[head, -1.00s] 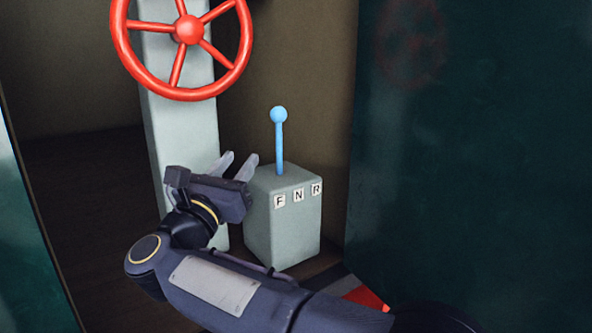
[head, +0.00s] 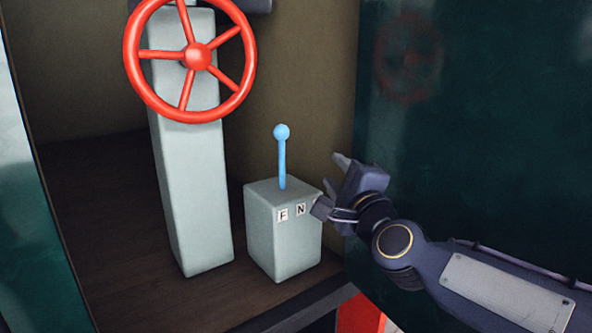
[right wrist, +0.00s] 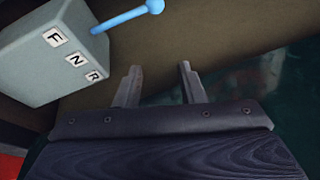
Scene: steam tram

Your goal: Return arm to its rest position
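My right gripper (head: 328,180) is in the head view, just right of the grey lever box. In the right wrist view its two fingers (right wrist: 159,88) stand apart with nothing between them. The box (head: 284,240) carries a blue lever (head: 282,160) with a ball top, which stands about upright. The letters F and N show on the box; the R is hidden behind the gripper in the head view. In the right wrist view the box (right wrist: 40,75) shows F, N and R, and the lever (right wrist: 125,18) is apart from the fingers. My left gripper is not in view.
A red handwheel (head: 197,56) sits on a tall grey post (head: 190,200) left of the box. A dark green wall panel (head: 480,130) stands close behind my right arm. The brown floor (head: 130,270) around the post is clear.

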